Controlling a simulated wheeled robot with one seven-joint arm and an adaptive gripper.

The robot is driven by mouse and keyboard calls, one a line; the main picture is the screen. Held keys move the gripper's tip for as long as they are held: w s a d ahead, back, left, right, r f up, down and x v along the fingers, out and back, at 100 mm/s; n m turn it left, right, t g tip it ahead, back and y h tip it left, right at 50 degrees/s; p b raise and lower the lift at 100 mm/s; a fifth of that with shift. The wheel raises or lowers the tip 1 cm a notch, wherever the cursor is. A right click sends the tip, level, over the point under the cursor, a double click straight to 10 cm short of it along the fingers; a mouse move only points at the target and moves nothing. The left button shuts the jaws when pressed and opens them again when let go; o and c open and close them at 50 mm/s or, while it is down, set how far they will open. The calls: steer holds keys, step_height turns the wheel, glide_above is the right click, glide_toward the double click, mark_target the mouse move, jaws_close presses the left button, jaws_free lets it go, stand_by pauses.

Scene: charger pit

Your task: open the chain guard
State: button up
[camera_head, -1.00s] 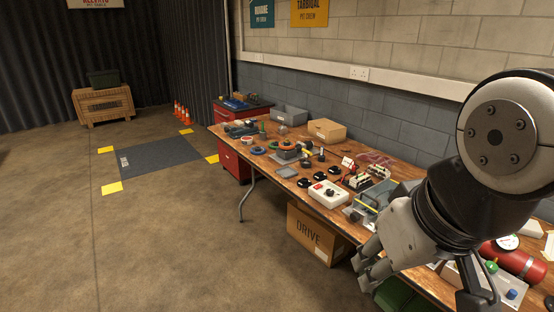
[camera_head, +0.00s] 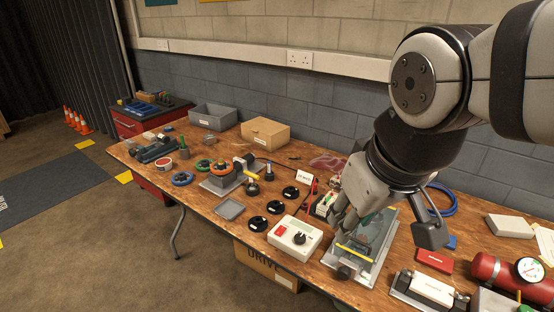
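The chain guard (camera_head: 372,232) looks like a smoky, see-through cover on a grey metal base plate (camera_head: 365,277), with a yellow strip (camera_head: 355,255) along its near edge. It sits on the workbench right of centre and appears closed, lying low over the plate. My gripper (camera_head: 344,217) hangs above the guard's left side, pointing down and to the left. Its fingertips look apart with nothing between them. It hides the guard's far left part. I cannot tell whether the fingers touch the guard.
A white control box (camera_head: 294,238) with a red switch and black knob stands just left of the guard. Several black knobs lie beyond it. The wooden bench (camera_head: 215,228) has some bare patches.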

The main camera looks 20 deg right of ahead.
steer(key=w+d+f+n+g+h, duration=0.1)
steer(key=w+d+f+n+g, duration=0.15)
steer(key=w+d+f, duration=0.45)
steer(key=n, duration=0.4)
glide_toward(360, 243)
steer(key=shift+g, duration=0.25)
steer(key=f, duration=0.2)
steer(key=w+d+f+b, duration=0.1)
steer(key=f, duration=0.2)
steer(key=f+b, duration=0.1)
steer(key=f, duration=0.1)
steer(key=shift+w+d+f, duration=0.2)
steer(key=shift+w, duration=0.1)
jaws_close()
